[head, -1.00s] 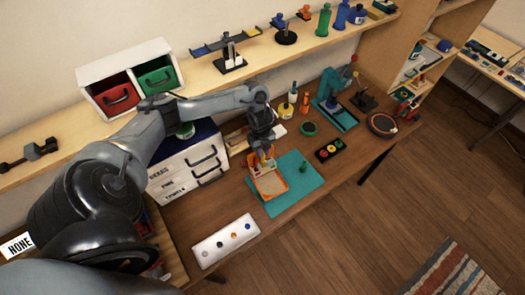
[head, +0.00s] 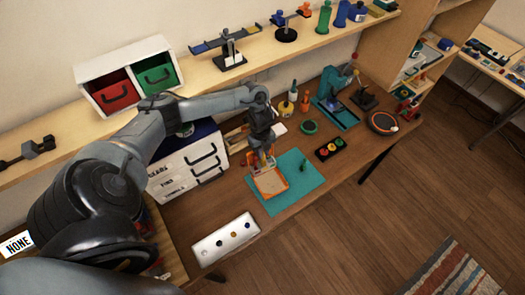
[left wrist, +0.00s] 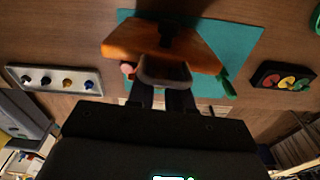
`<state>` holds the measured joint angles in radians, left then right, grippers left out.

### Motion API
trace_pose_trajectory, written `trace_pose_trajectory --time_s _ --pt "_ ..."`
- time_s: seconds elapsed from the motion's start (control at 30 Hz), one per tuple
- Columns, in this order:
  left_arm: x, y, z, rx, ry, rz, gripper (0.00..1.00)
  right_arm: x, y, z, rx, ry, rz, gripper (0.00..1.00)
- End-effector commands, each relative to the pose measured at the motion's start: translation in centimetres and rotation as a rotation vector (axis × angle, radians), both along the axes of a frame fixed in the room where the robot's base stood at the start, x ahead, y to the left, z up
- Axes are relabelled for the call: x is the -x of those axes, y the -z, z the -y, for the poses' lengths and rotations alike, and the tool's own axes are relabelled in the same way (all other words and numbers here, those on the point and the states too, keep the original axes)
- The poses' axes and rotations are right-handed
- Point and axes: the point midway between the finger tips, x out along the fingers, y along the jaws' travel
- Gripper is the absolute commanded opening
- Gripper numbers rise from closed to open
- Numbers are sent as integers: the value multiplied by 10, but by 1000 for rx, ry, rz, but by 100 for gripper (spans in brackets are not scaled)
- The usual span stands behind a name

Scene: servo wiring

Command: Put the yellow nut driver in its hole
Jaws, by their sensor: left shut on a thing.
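My left gripper (head: 263,148) is low over the back edge of a teal mat, at an orange-rimmed tray (head: 286,186). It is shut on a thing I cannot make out. In the left wrist view, my fingers (left wrist: 165,98) point at a grey rounded piece (left wrist: 165,74) in front of an orange part (left wrist: 130,42). A white rack (head: 212,250) at the front of the table holds several small pieces. One is yellow (head: 234,235) and also shows in the left wrist view (left wrist: 67,84). I cannot tell whether it is the nut driver. My right gripper is not in view.
The teal mat (head: 310,178) carries a small green piece (head: 303,166). A black block with coloured discs (head: 331,148) lies to its right. White drawers (head: 188,172) stand left of the gripper. Bottles and a teal press (head: 333,97) stand at the back. The table between rack and mat is clear.

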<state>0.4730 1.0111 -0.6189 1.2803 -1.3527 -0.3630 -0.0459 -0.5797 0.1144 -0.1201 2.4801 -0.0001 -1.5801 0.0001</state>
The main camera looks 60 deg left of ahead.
Motion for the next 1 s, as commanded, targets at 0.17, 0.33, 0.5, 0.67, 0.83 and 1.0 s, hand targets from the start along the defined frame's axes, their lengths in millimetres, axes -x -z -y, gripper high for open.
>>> trace_pose_trajectory --time_s 0.17,0.33,0.5,0.67,0.83,1.0 --pt "0 3 0 0 0 0 0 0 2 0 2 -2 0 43" --pt "0 6 1 0 0 0 0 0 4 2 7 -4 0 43" --pt "0 7 1 0 0 0 27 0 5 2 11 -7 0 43" --pt "0 7 1 0 0 0 49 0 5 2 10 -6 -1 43" --pt "0 7 1 0 0 0 49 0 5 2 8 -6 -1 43" --pt "0 7 1 0 0 -1 74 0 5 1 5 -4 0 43"
